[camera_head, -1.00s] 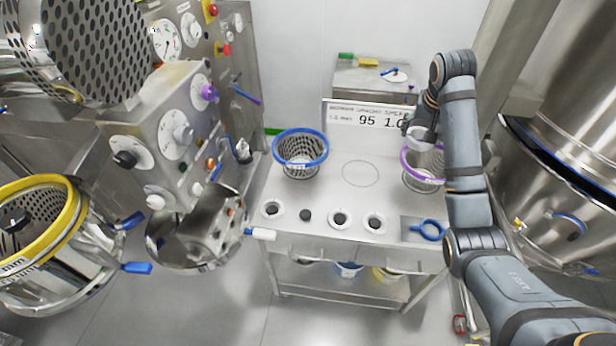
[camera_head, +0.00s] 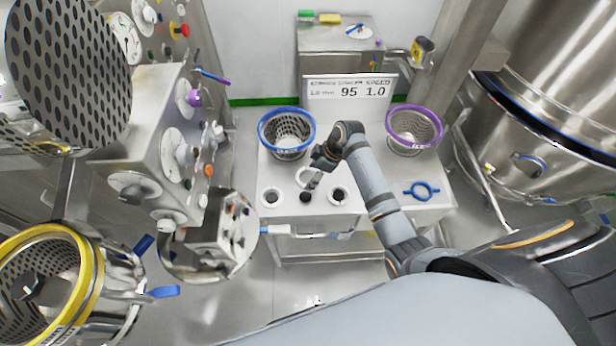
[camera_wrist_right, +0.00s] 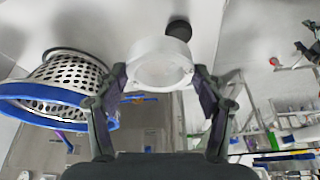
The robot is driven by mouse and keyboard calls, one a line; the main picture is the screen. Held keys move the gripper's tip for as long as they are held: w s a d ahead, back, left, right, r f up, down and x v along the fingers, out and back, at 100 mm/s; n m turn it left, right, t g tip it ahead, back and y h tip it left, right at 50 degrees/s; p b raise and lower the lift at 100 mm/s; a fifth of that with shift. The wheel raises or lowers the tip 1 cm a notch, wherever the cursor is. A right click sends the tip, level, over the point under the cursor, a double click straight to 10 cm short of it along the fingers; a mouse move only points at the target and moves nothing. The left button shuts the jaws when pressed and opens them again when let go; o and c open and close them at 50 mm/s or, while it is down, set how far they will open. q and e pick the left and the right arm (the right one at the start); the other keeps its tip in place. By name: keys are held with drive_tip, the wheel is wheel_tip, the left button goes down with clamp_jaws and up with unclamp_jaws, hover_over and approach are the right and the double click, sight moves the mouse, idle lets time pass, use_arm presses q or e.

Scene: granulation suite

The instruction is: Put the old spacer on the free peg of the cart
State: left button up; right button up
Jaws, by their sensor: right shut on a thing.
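My right gripper (camera_head: 312,174) is shut on a white ring-shaped spacer (camera_head: 302,178) above the front part of the cart (camera_head: 355,160). In the right wrist view the spacer (camera_wrist_right: 158,68) sits between the two fingers. The dark free peg (camera_head: 306,197) stands just in front of and below the held spacer. In the wrist view the dark peg (camera_wrist_right: 178,29) shows beyond the spacer's rim, not through its hole. My left gripper is out of view.
A blue-rimmed basket (camera_head: 287,133) stands behind left of my gripper, close to it. A purple-rimmed basket (camera_head: 414,130) stands at the cart's back right. A blue ring tool (camera_head: 421,191) lies at the front right. A display sign (camera_head: 349,91) stands at the back.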

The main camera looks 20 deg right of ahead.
sight(310, 196)
drive_tip(key=shift+s+a+f+n+g, duration=0.15)
drive_tip(key=shift+s+a+f+n, duration=0.25)
drive_tip(key=shift+s+a, duration=0.1)
drive_tip(key=shift+s+a+f+n+g, duration=0.15)
drive_tip(key=shift+s+a+f+n, duration=0.15)
drive_tip(key=shift+s+a+n, duration=0.15)
drive_tip(key=shift+s+f, duration=0.1)
drive_tip(key=shift+s, duration=0.05)
drive_tip(key=shift+f, duration=0.15)
drive_tip(key=shift+f+b, duration=0.25)
drive_tip(key=shift+b, duration=0.05)
drive_tip(key=shift+f+b, duration=0.9)
drive_tip(key=shift+b, duration=0.15)
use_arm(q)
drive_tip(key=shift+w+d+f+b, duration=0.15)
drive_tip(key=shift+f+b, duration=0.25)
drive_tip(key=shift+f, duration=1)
use_arm(e)
drive_tip(key=shift+f, duration=0.9)
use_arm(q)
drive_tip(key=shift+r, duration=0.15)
use_arm(e)
drive_tip(key=shift+d+p, duration=0.1)
drive_tip(key=shift+p, duration=0.25)
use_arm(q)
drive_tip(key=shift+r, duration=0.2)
